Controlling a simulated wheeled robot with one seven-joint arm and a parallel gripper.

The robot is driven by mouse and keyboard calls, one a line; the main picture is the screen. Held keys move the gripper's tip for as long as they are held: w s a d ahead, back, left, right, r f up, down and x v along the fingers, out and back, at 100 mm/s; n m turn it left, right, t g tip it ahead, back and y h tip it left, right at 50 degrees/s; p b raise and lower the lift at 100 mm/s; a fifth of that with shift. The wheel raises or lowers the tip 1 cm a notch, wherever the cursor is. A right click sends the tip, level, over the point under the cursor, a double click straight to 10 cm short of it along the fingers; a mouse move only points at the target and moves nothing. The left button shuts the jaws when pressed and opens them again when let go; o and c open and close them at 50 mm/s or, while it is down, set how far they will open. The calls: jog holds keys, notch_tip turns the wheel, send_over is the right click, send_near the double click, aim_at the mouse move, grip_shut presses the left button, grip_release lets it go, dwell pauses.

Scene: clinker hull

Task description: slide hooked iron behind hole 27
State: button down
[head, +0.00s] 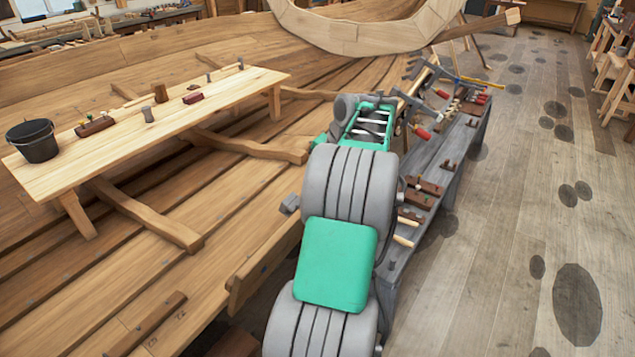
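My arm, in green and grey, stretches from the bottom middle of the head view up to the grey workbench (446,172) beside the hull. Its far end is hidden behind its own links, so I cannot see my gripper's fingers or whether they hold anything. The wooden clinker hull (240,190) fills the left and middle, with small dark fastening spots along its planks. I cannot pick out hole 27 among them. I cannot identify the hooked iron with certainty; it may be hidden by my arm or lie among the bench tools.
A plank table (215,98) inside the hull bears a black bucket (34,140) and small tools. The wooden floor (500,230) at right is open, with dark stains.

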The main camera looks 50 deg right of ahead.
jog(key=shift+r, duration=0.1)
dwell(0.6)
jog(key=c, duration=1.3)
grip_release()
notch_tip(320, 180, up, 8)
jog(key=p, duration=0.6)
jog(key=shift+r, duration=0.1)
